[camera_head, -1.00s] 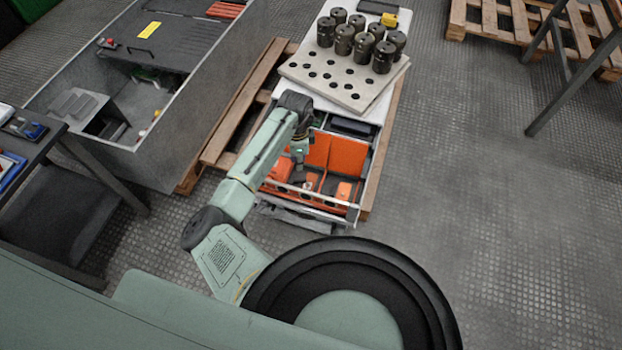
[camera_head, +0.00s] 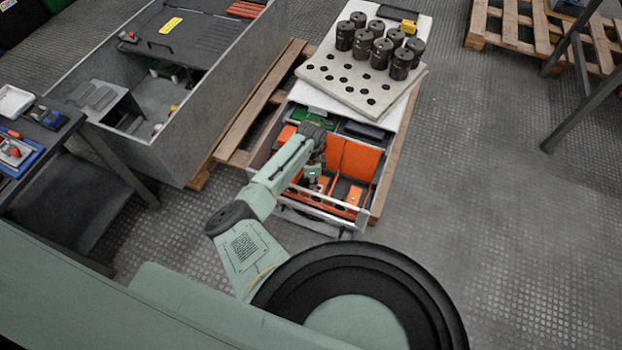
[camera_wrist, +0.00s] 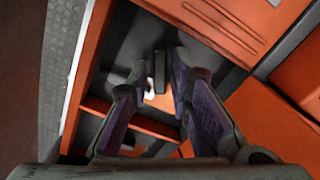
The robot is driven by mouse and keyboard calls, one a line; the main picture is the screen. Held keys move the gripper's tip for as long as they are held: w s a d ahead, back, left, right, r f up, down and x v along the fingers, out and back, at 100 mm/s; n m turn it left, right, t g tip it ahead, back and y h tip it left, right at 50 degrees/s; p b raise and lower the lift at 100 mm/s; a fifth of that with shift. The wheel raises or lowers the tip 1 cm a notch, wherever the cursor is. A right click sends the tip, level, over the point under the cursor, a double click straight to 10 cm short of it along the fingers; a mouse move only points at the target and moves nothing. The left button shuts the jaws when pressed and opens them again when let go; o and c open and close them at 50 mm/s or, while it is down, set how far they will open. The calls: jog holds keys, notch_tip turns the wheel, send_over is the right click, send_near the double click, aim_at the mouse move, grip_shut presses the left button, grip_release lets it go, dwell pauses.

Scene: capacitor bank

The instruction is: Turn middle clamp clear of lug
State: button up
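In the wrist view, my gripper (camera_wrist: 161,80) points down into an orange-walled compartment. Its two purple-padded fingers stand apart on either side of a small dark upright bar (camera_wrist: 159,66), which may be the middle clamp. A gap seems to show on each side of the bar. A small pale spot lies just below it; I cannot make out a lug. In the head view, my gripper (camera_head: 315,180) reaches into the open front bay (camera_head: 325,207) with orange panels. The arm hides part of that bay, and the clamps cannot be told apart there.
Orange walls (camera_wrist: 215,25) stand close around the fingers. Behind the bay, a pale perforated plate (camera_head: 345,90) carries several dark cylinders (camera_head: 382,52). A wooden pallet (camera_head: 250,110) lies beneath. A grey cabinet (camera_head: 190,130) stands left.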

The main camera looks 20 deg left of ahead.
jog(key=shift+c, duration=0.4)
grip_shut()
jog(key=shift+r+n+p, duration=0.1)
jog(key=shift+n+p, duration=0.2)
jog(key=shift+p, duration=0.05)
jog(key=n+p, duration=0.2)
jog(key=shift+d+n, duration=0.2)
jog(key=shift+n, duration=0.2)
jog(key=n+p, duration=0.2)
jog(key=n, duration=0.2)
jog(key=shift+s+a, duration=0.1)
jog(key=shift+n+p, duration=0.65)
jog(key=shift+n, duration=1.75)
